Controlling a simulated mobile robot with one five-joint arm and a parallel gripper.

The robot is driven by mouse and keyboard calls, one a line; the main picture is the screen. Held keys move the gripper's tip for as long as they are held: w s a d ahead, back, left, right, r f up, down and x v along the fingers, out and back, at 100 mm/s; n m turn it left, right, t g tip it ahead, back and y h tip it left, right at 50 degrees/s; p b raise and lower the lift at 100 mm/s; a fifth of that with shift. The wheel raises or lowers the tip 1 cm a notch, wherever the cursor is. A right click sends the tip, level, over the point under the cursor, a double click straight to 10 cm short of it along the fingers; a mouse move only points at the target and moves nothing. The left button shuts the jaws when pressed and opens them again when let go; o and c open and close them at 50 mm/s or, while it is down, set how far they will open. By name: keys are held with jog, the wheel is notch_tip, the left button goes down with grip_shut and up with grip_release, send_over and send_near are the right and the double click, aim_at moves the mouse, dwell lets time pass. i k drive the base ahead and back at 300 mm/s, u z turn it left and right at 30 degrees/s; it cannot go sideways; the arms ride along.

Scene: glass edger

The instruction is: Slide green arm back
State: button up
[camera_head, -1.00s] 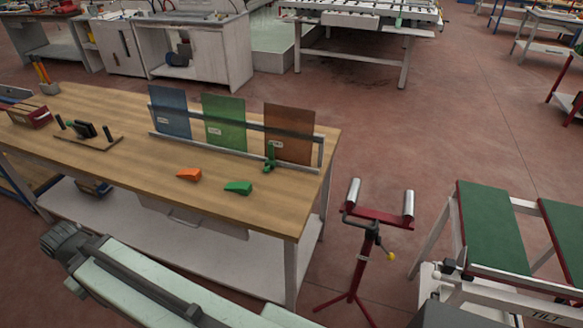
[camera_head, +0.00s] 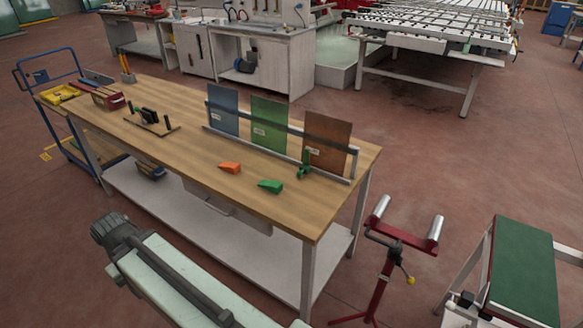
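A small green arm (camera_head: 305,163) stands at the front of a metal rack (camera_head: 270,152) on the wooden workbench (camera_head: 190,140), close to the rack's right end. It is in front of the brown panel (camera_head: 326,140). A green panel (camera_head: 268,124) and a blue panel (camera_head: 223,108) stand in the same rack to its left. A green wedge (camera_head: 270,186) and an orange wedge (camera_head: 229,168) lie on the bench in front of the rack.
A red roller stand (camera_head: 387,262) stands on the floor right of the bench, with a green-topped frame (camera_head: 524,270) beyond it. A blue trolley (camera_head: 62,115) stands at the left.

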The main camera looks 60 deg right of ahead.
aim_at(305, 169)
jog(key=i, duration=0.85)
jog(key=z, duration=0.05)
